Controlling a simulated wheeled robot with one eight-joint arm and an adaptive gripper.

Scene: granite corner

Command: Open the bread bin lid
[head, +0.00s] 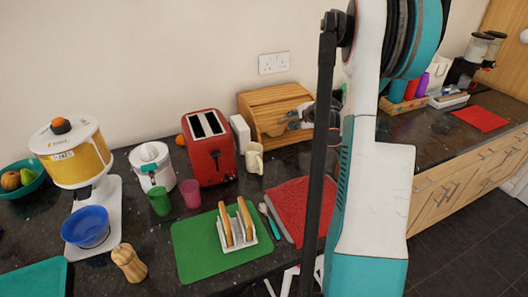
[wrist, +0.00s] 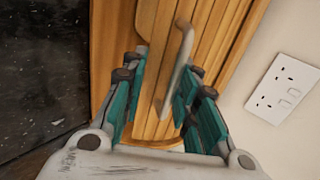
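The wooden bread bin (head: 262,103) with a slatted lid stands against the back wall, and its lid looks closed. My gripper (head: 294,117) is at the front of the bin, partly hidden by my arm in the head view. In the wrist view the slatted lid (wrist: 155,25) fills the middle, with a pale bar handle (wrist: 184,48) on it. My gripper (wrist: 163,75) has its fingers apart on either side of the handle's lower part. The handle lies close to the right finger; I cannot tell if they touch.
A cream mug (head: 253,158) and a red toaster (head: 210,148) stand left of the bin. A red mat (head: 297,205) and a green board with a toast rack (head: 190,250) lie in front. A wall socket (head: 273,63) is above the bin.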

